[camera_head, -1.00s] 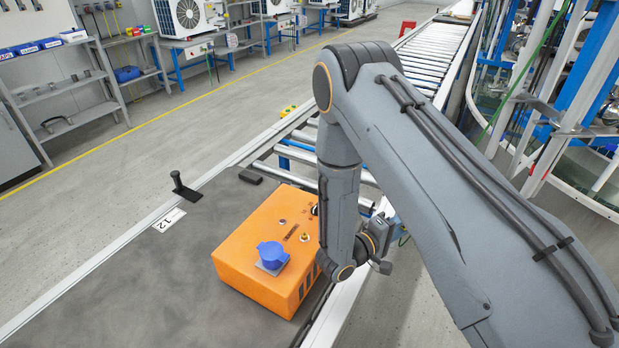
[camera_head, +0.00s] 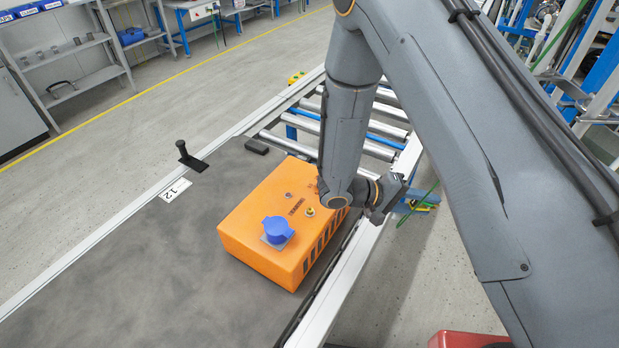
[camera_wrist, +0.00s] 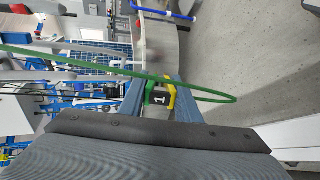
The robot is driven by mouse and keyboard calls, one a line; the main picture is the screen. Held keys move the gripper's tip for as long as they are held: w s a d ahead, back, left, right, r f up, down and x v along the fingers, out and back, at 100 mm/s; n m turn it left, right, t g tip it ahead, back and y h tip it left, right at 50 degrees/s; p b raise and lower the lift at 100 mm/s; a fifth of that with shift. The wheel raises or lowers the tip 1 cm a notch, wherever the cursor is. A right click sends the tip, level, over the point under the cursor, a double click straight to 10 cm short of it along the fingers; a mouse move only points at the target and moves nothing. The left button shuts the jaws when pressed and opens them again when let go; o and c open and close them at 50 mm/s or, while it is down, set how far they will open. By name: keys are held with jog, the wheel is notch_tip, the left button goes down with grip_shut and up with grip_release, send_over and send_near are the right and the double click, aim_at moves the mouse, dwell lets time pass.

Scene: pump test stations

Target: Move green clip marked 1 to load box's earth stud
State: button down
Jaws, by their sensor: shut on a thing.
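The green clip marked 1 (camera_wrist: 160,97) has green and yellow sides and a black label with a white 1. My gripper (camera_wrist: 158,90) is shut on it, with a finger on each side. In the head view my gripper (camera_head: 414,200) is partly hidden behind my arm, right of the conveyor's side rail and clear of the load box. The load box (camera_head: 250,246) is orange and sits on the dark belt. It has a blue socket cover (camera_head: 277,230) and a small brass-coloured stud (camera_head: 310,211) on top. My arm covers its far right corner.
A green cable (camera_wrist: 120,72) runs from the clip and loops across the wrist view. A white side rail (camera_head: 345,285) lies between my gripper and the box. A black bracket (camera_head: 190,157) stands at the far rail. A red object (camera_head: 465,340) is at the bottom edge.

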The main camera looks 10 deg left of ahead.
jog(key=s+a+m+g+y+p, duration=0.2)
jog(key=s+a+m+g+y, duration=0.4)
jog(key=a, duration=0.7)
jog(key=w+a+r+y, duration=0.1)
jog(key=a+r+y, duration=0.1)
jog(key=a, duration=0.3)
jog(key=a+r+m+t+y+p, duration=0.1)
jog(key=a+r+y, duration=0.1)
jog(key=a, duration=0.3)
jog(key=w+a+r+t+y, duration=0.1)
jog(key=a+r+y, duration=0.2)
jog(key=a, duration=0.3)
jog(key=shift+w+y, duration=0.3)
jog(key=shift+f, duration=0.15)
jog(key=shift+f+b, duration=1.95)
jog(key=shift+f, duration=0.8)
jog(key=shift+s+p, duration=0.1)
jog(key=shift+p, duration=0.6)
